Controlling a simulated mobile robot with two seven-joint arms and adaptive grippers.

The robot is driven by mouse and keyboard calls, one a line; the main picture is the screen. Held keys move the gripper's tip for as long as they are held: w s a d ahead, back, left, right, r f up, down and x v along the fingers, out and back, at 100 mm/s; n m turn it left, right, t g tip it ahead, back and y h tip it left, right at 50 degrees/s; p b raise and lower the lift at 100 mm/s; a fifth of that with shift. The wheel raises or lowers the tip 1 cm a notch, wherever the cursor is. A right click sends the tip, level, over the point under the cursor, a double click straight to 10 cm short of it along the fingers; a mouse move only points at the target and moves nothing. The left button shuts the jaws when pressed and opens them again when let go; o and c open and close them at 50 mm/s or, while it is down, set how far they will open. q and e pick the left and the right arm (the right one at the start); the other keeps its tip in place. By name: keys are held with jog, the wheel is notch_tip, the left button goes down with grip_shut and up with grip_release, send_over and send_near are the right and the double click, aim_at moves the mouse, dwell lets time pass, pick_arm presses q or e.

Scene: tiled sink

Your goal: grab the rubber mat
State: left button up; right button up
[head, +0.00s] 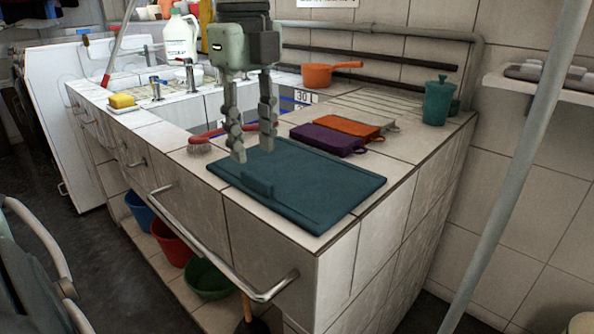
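The rubber mat (315,192) is a flat teal rectangle lying on the near corner of the tiled counter. A small raised block of the same colour stands at its front left edge. My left gripper (253,154) points down over the back left part of the mat. Its two fingers are apart with nothing seen between them. I cannot tell whether the fingertips touch the mat. My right gripper is not in view.
Purple (327,139) and orange (344,127) flat items lie behind the mat. A red-handled brush (200,146) lies to its left, by the sink. An orange pan (328,73) and a teal lidded jar (438,102) stand further back. A metal rail (222,262) runs along the counter front.

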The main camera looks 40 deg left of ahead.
aim_at(256, 176)
pick_arm(q)
notch_tip(256, 176, down, 5)
jog(key=shift+f, duration=0.15)
jog(key=shift+c, duration=0.3)
grip_shut()
jog(key=shift+w, duration=0.1)
